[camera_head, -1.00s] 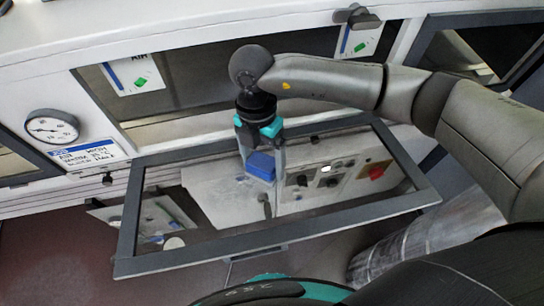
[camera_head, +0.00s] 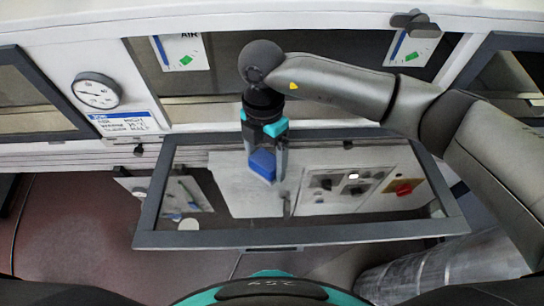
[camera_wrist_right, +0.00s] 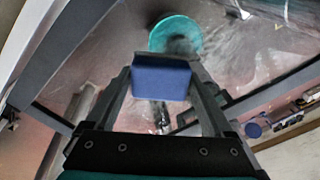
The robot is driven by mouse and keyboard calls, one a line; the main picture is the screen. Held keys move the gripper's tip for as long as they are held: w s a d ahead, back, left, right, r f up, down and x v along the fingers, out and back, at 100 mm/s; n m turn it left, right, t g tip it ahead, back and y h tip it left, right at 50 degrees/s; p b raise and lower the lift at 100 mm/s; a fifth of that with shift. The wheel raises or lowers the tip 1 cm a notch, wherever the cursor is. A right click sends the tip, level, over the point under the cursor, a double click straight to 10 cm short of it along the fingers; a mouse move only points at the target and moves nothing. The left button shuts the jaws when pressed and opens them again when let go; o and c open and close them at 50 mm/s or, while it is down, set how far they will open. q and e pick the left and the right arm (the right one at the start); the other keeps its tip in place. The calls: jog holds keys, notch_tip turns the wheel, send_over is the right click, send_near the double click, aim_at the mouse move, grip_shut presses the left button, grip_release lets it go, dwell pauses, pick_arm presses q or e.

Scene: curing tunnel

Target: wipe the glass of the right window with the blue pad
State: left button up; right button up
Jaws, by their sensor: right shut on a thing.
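The right window (camera_head: 300,241) has a dark grey frame and hangs swung out below its opening, lying roughly flat. Its glass (camera_head: 240,195) shows pale shapes and panels, seen through it or mirrored in it. My right gripper (camera_head: 264,164) is above the glass, left of its middle, shut on the blue pad (camera_head: 262,163). In the right wrist view the pad (camera_wrist_right: 162,80) sits squarely between the fingers over the glass. I cannot tell whether the pad touches the glass. Faint whitish smears show in the wrist view. My left gripper is out of view.
A round gauge (camera_head: 97,91) and a blue-and-white label (camera_head: 124,122) are on the white wall at left. A dark latch (camera_head: 416,23) is above the opening. Another framed window (camera_head: 40,92) is at far left.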

aim_at(250, 160)
jog(key=shift+s+a+f+b, duration=0.1)
jog(key=shift+a+b, duration=0.1)
jog(key=shift+a, duration=0.6)
jog(key=shift+s+a+f+b, duration=0.1)
jog(key=shift+a+b, duration=0.05)
jog(key=shift+a, duration=0.6)
jog(key=shift+a+r+b, duration=0.1)
jog(key=shift+a+b, duration=0.3)
jog(key=shift+a, duration=1.25)
jog(key=shift+s+a+b, duration=0.1)
jog(key=shift+a+b, duration=0.6)
jog(key=shift+a, duration=0.95)
jog(key=shift+s+r+p, duration=0.2)
jog(key=shift+s+p, duration=0.45)
jog(key=shift+p, duration=0.15)
jog(key=shift+s+r+p, duration=0.1)
jog(key=shift+s+p, duration=0.25)
jog(key=shift+s, duration=0.05)
jog(key=shift+w+d+f+p, duration=0.15)
jog(key=shift+d+p, duration=0.65)
jog(key=shift+d, duration=1)
jog(key=shift+d+p, duration=0.6)
jog(key=shift+d, duration=0.4)
jog(key=shift+d+f+p, duration=0.1)
jog(key=shift+d+p, duration=0.9)
jog(key=shift+d, duration=1.5)
